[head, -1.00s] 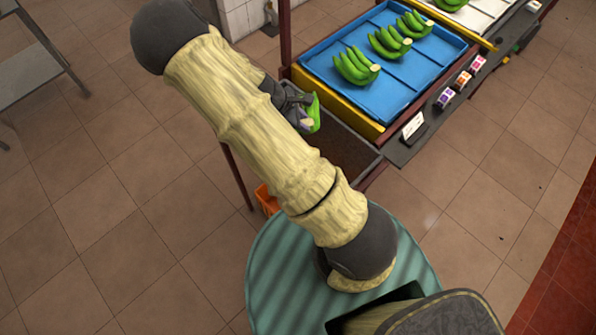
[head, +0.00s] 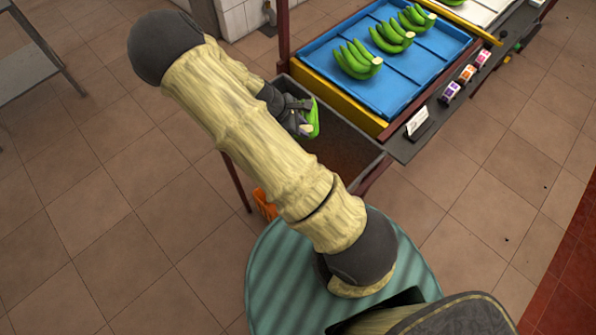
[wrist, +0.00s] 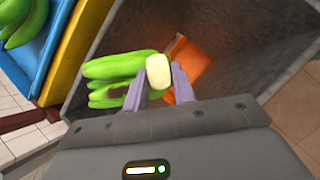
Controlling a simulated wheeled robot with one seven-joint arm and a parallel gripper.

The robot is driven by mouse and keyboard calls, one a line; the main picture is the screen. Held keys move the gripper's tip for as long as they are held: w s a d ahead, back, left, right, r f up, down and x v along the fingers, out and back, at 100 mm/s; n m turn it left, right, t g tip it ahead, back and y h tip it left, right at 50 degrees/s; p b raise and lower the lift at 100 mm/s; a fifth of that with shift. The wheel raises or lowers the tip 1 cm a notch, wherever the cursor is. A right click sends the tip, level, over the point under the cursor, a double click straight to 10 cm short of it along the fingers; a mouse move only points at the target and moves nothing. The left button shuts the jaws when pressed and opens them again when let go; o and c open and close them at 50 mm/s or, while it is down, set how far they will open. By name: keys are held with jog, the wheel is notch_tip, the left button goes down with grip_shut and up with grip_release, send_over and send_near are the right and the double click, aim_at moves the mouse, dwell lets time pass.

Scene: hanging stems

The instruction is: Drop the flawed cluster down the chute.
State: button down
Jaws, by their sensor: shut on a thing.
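The held banana cluster (wrist: 112,66) is green with a cream cut crown. In the wrist view, a dark patch or gap shows among its fingers. My gripper (wrist: 155,86) is shut on it at the crown. In the head view a green edge of the cluster (head: 314,119) shows beside my gripper (head: 303,117), with the rest hidden. The cluster is over the grey open-topped chute (head: 350,146). In the wrist view the chute's walls (wrist: 236,40) surround an opening, with an orange crate (wrist: 186,75) visible through it.
A blue tray (head: 408,80) with several green clusters stands behind the chute, edged by a yellow rail (head: 340,98). A dark ledge with small cartons (head: 450,92) and a white card (head: 417,122) runs along its right. The orange crate (head: 264,205) sits low under the chute.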

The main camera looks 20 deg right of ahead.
jog(key=c, duration=1.1)
grip_release()
jog(key=shift+o, duration=0.2)
jog(key=s+b+v, duration=0.1)
jog(key=b+v, duration=0.1)
jog(key=v, duration=1.5)
jog(key=shift+w+r, duration=0.2)
jog(key=shift+w, duration=0.25)
jog(key=shift+a, duration=0.1)
